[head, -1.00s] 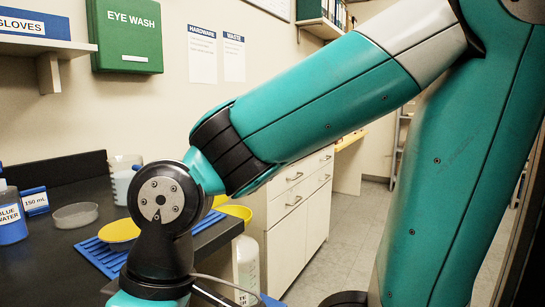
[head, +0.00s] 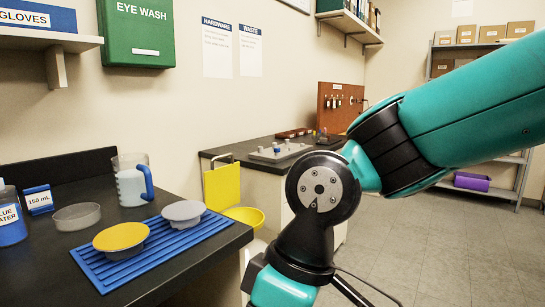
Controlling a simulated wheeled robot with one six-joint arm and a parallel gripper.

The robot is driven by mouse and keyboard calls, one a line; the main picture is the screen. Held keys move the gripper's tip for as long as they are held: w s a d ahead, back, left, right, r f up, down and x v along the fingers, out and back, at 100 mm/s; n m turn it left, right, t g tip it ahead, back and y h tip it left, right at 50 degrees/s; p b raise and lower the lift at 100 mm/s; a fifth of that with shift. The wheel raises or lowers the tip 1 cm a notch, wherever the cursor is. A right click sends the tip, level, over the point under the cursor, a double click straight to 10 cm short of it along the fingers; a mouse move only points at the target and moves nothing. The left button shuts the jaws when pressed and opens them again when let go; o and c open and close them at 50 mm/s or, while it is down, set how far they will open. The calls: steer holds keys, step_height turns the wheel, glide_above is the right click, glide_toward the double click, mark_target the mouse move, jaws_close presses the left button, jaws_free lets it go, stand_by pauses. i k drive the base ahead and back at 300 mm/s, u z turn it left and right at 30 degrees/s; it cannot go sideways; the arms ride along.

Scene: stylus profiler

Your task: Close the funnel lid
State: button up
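The yellow funnel (head: 246,217) is at the right end of the near black counter, above a pale container (head: 256,250) that is partly hidden by my arm. Its square yellow lid (head: 222,187) stands upright at the funnel's left side, so the funnel is open. My arm's wrist is to the right of the funnel, nearer the camera. My gripper is not visible; the arm runs out of the bottom of the head view.
A blue ribbed mat (head: 190,247) holds a yellow-topped dish (head: 120,236) and a grey dish (head: 184,211). A beaker (head: 131,181), a clear dish (head: 77,217) and a blue bottle (head: 10,222) stand behind. Open floor (head: 430,240) lies right.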

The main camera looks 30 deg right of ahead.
mark_target(221, 185)
steer(key=z, duration=0.3)
steer(key=k, duration=0.6)
steer(key=z, duration=0.35)
steer(key=i, duration=1.6)
steer(key=u, duration=0.65)
